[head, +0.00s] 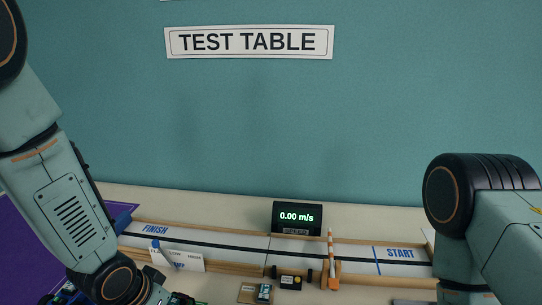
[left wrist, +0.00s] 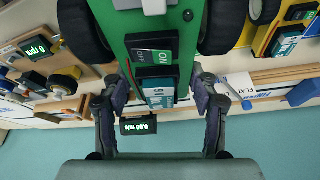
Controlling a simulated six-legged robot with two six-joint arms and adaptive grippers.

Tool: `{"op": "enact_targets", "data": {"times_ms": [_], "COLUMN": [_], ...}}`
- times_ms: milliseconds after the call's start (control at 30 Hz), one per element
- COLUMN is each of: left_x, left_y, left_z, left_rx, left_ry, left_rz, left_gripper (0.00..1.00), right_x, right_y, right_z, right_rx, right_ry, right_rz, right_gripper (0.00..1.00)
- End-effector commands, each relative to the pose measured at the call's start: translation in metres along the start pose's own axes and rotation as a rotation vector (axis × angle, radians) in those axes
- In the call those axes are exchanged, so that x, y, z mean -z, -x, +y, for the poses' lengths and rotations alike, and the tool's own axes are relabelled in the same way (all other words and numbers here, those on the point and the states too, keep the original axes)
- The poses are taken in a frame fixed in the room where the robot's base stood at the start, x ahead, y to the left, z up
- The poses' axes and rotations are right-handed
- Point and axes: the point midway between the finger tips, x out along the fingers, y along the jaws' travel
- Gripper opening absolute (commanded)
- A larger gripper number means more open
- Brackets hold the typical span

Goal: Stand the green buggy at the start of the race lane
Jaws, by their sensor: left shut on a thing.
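The green buggy (left wrist: 190,20) fills the top middle of the left wrist view, with black wheels on both sides and a module marked ON on its deck. My left gripper (left wrist: 162,95) is shut on it, one finger on each side of the green body. The race lane (head: 335,250) runs along the table in the head view, with FINISH at its left and the START marking (head: 400,253) at its right, past a blue line. The START stretch looks empty. My right arm comes in at the right of the head view; its gripper is out of view.
A speed display (head: 297,217) stands behind the lane. An orange-and-white striped post (head: 331,255) stands at the lane's front, left of START. Small modules (head: 291,282) lie before the lane. A yellow vehicle (left wrist: 262,42) shows in the left wrist view.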

Motion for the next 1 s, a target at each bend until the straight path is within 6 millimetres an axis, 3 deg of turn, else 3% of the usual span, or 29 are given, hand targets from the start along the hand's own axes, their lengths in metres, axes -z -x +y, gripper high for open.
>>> {"op": "enact_targets", "data": {"times_ms": [367, 1000], "left_x": [-0.016, -0.002], "left_y": [0.021, 0.035], "left_z": [0.034, 0.030], "left_rx": [-0.029, -0.045], "left_ry": [-0.075, -0.108], "left_rz": [0.003, 0.001], "left_gripper": [0.33, 0.33], "right_x": [0.000, 0.000], "right_y": [-0.035, -0.048], "right_z": [0.000, 0.000], "right_rx": [0.000, 0.000], "right_ry": [0.000, 0.000], "right_rz": [0.000, 0.000], "right_gripper": [0.40, 0.40]}}
